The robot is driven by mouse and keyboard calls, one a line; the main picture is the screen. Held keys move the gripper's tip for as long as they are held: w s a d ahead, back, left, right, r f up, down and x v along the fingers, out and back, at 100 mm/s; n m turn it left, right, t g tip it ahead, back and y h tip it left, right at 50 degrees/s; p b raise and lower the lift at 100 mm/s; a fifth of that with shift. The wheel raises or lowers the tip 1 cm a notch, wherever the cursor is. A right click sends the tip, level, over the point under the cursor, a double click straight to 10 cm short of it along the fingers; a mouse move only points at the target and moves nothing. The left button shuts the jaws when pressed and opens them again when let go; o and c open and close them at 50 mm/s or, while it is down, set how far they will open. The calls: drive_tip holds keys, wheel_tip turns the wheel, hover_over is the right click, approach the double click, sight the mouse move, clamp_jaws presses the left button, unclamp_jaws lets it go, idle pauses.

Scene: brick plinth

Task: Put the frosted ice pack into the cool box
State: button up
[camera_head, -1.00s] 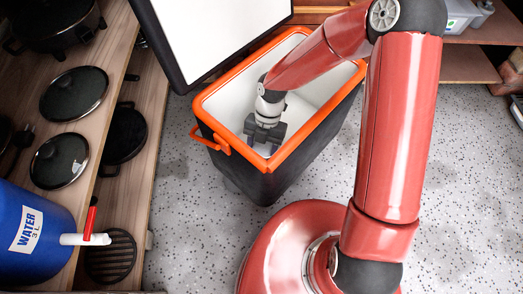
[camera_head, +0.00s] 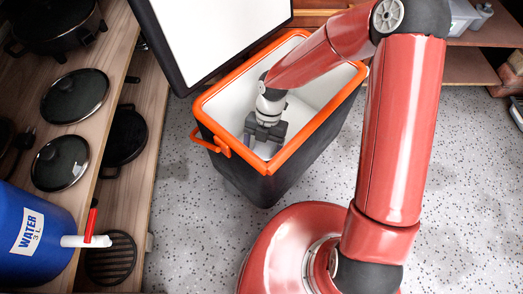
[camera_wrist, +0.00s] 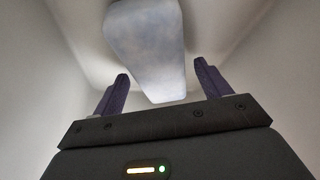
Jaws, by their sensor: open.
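The cool box (camera_head: 279,160) stands open on the floor, black outside with an orange rim and white inside. My gripper (camera_head: 265,130) is inside its mouth, pointing down. In the wrist view my gripper (camera_wrist: 160,90) has its two dark fingers spread wide with nothing held between them. The frosted ice pack (camera_wrist: 146,45), a pale blue-white slab, lies inside the box beyond the fingertips, its near end between them in the picture. The pack is hidden in the head view.
The box's lid (camera_head: 205,35) is raised at its left rear. A wooden shelf with pans and a blue water container (camera_head: 33,235) stands at the left. A low shelf (camera_head: 470,62) is at the back right. Speckled floor is clear around the box.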

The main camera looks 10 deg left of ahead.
drive_tip(key=p+v, duration=0.2)
drive_tip(key=v, duration=0.8)
drive_tip(key=shift+r, duration=0.3)
